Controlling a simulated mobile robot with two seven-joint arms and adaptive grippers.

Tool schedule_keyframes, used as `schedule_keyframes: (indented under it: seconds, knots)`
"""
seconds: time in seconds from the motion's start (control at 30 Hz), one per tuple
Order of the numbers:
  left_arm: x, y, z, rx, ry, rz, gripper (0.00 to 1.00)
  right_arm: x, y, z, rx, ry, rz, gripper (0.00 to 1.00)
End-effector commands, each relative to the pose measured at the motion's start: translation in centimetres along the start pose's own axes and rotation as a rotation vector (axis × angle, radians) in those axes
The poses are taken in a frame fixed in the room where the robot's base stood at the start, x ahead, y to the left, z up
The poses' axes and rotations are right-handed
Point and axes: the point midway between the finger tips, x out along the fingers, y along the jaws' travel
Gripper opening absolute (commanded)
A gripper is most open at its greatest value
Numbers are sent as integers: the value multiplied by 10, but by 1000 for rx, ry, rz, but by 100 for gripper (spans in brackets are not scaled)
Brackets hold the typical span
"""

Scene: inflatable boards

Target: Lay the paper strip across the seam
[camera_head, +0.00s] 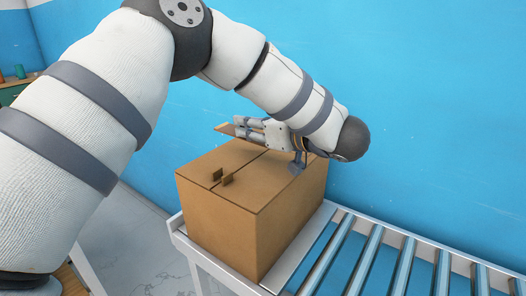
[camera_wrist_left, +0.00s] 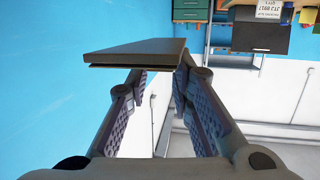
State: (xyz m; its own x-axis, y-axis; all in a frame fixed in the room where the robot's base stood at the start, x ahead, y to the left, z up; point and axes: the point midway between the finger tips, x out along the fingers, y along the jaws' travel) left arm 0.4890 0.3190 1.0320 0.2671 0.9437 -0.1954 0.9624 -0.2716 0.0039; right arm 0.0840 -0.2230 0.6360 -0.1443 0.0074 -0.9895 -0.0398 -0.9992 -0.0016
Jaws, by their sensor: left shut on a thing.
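A closed brown cardboard box (camera_head: 225,218) stands in the head view. The seam (camera_head: 245,168) between its top flaps runs from the front towards the back, partly hidden by my left gripper. My left gripper (camera_head: 241,127) is above the back of the box top, lying nearly level and pointing left. It is shut on the paper strip (camera_head: 226,129), a flat brown piece held clear of the box. The strip also shows, dark and edge-on, at the fingertips in the left wrist view (camera_wrist_left: 138,50). My right gripper is out of view.
The box rests on the end of a roller conveyor (camera_head: 345,250) that runs off to the right. A blue wall (camera_head: 430,120) rises close behind. In the left wrist view, drawers (camera_wrist_left: 190,10) and a workbench (camera_wrist_left: 260,35) stand far off.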

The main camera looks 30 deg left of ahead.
Motion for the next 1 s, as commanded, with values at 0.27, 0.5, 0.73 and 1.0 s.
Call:
schedule_keyframes:
  seconds: [0.27,0.5,0.73,1.0]
  knots:
    - [18,29,44,18,-5,-3,6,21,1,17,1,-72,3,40]
    - [25,32,76,13,-3,-1,6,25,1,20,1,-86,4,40]
    - [25,32,75,10,-3,-1,6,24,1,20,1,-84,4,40]
    - [26,32,77,11,-3,-2,41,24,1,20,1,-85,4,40]
